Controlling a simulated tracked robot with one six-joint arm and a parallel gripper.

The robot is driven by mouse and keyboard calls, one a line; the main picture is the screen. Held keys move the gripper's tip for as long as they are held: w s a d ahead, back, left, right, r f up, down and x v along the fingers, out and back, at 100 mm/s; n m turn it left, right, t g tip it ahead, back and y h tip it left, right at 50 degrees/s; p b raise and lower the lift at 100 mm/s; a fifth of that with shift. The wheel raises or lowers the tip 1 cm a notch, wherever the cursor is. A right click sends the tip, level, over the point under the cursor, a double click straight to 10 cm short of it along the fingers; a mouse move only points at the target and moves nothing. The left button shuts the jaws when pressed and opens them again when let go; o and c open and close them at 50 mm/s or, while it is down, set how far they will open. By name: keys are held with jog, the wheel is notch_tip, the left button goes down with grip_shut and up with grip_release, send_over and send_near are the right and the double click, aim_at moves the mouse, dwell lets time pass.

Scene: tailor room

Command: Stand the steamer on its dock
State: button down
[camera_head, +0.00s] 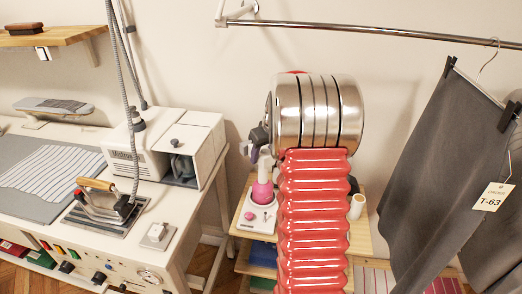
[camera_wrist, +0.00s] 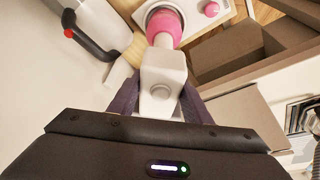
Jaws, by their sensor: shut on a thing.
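The steamer (camera_head: 262,190) has a white upper part and a pink lower part. It looks upright over the white dock (camera_head: 246,226), which has a pink knob. In the wrist view, the steamer's white part (camera_wrist: 163,72) sits between the fingers of my gripper (camera_wrist: 160,100), and its pink end points to the dock (camera_wrist: 216,20). My gripper is shut on the white part. I cannot tell whether the pink end touches the dock, as the steamer itself hides that spot.
The dock stands on a small wooden shelf stand (camera_head: 362,240), with a white cylinder (camera_head: 357,206) to the right. Left is an ironing table (camera_head: 190,212) with a boxy machine (camera_head: 160,150); right hang grey trousers (camera_head: 430,140).

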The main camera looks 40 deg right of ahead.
jog(key=shift+w, duration=0.1)
jog(key=c, duration=0.9)
grip_release()
jog(key=shift+c, duration=0.2)
jog(key=v, duration=1.2)
